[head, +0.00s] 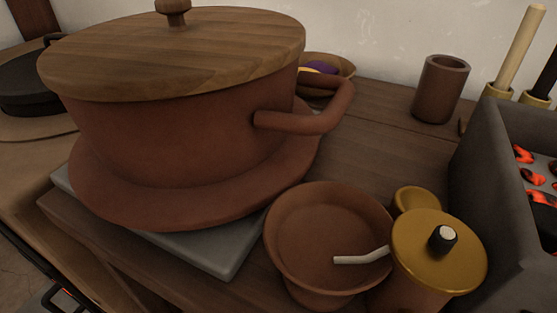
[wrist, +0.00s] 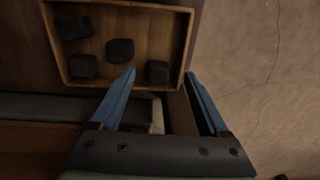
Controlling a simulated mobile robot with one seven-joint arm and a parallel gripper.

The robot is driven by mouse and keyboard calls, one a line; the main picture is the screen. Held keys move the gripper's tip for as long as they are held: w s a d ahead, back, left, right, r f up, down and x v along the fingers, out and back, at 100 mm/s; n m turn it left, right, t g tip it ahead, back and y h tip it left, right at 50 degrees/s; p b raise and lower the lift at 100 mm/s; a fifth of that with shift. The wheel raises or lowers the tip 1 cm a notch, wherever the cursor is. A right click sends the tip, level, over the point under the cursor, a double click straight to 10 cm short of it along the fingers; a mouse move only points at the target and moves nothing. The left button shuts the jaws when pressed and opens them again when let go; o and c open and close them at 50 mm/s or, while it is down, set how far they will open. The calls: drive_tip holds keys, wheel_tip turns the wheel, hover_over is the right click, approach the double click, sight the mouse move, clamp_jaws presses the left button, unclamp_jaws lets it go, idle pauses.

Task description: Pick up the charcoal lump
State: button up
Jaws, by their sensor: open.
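In the wrist view several dark charcoal lumps lie apart from each other in a shallow wooden tray (wrist: 130,6). One charcoal lump (wrist: 157,71) is near the tray's lower right corner, another (wrist: 120,50) near the middle, and others at the left (wrist: 84,66) and upper left (wrist: 75,26). My gripper (wrist: 160,71) is open and empty, its two blue fingers pointing at the tray's lower edge. The lower right lump shows between the fingertips; how far below them it lies I cannot tell. The head view shows neither the gripper nor this tray.
The head view shows a large lidded clay pot (head: 170,140), a clay bowl (head: 325,230), a brass-lidded jar (head: 440,255) and a clay cup (head: 440,90). A grey brazier (head: 485,150) with glowing coals stands at the right. Pale bare floor (wrist: 260,60) lies right of the tray.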

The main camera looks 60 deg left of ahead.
wheel_tip(320, 180, down, 4)
drive_tip(key=b, duration=0.4)
drive_tip(key=shift+s+f, duration=0.15)
drive_tip(key=shift+f, duration=0.3)
drive_tip(key=shift+o, duration=0.3)
drive_tip(key=shift+s+b, duration=0.1)
drive_tip(key=shift+b, duration=0.2)
drive_tip(key=shift+f, duration=0.1)
clamp_jaws()
drive_tip(key=shift+f, duration=0.15)
drive_tip(key=shift+d, duration=0.1)
